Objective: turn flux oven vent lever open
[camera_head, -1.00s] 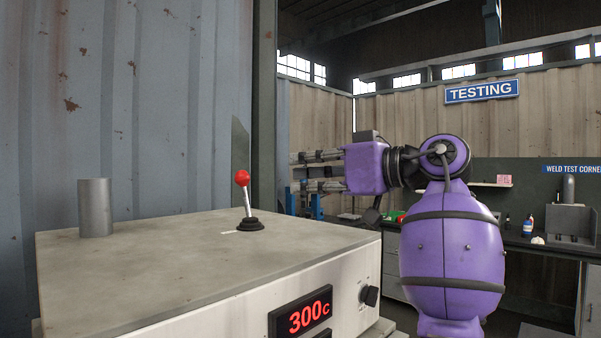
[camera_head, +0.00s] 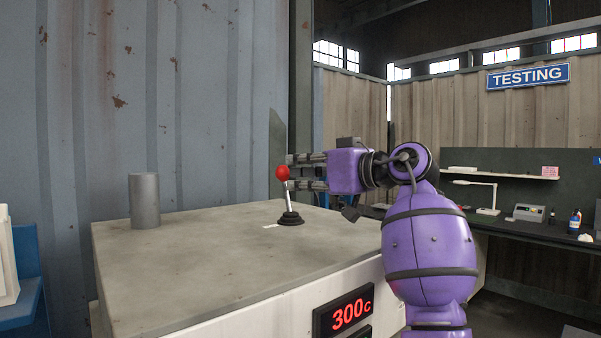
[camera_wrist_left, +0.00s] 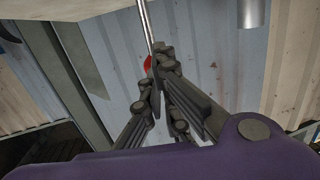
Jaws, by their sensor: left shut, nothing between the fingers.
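The vent lever is a thin metal rod with a red ball knob (camera_head: 282,173) and a black ribbed base (camera_head: 290,219) on top of the flux oven (camera_head: 215,255). The rod leans slightly left. My left gripper (camera_head: 300,171) is at knob height, immediately right of the knob in the head view; contact cannot be told. In the left wrist view its fingers (camera_wrist_left: 157,75) come together in front of the lever rod (camera_wrist_left: 147,27) and partly hide the red knob (camera_wrist_left: 148,63). It is shut and holds nothing. My right gripper is not in view.
A grey cylinder (camera_head: 145,200) stands at the back left of the oven top. The oven front has a red 300C display (camera_head: 351,313). A corrugated wall (camera_head: 200,100) rises behind. A workbench (camera_head: 500,229) is at the far right. The middle of the oven top is clear.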

